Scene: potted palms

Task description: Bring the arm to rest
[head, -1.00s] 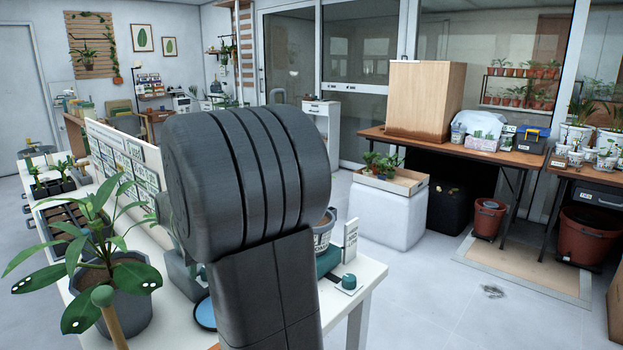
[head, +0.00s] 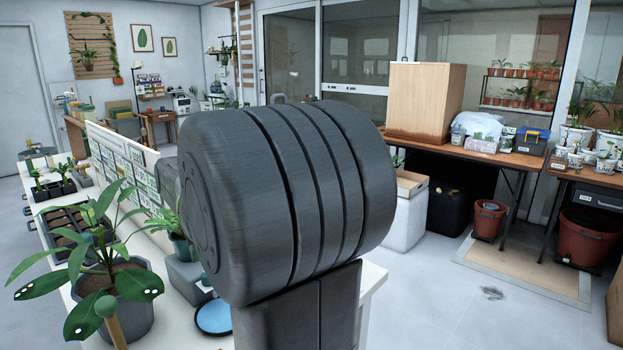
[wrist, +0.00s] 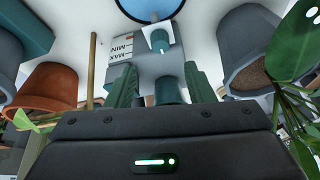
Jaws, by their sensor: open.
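My arm's dark ribbed joint (head: 290,200) fills the middle of the head view and hides my gripper there. In the wrist view my gripper (wrist: 161,78) shows two green fingers standing apart above its dark body, with nothing held between them. A grey container with MAX and MIN marks (wrist: 130,72) and a teal cylinder (wrist: 168,90) show behind the fingers. I cannot tell how far they are from the fingertips.
A leafy plant in a grey pot (head: 126,308) stands on the white table at front left, near a blue saucer (head: 213,318). In the wrist view a terracotta pot (wrist: 48,88) is at left and a grey pot (wrist: 240,45) at right.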

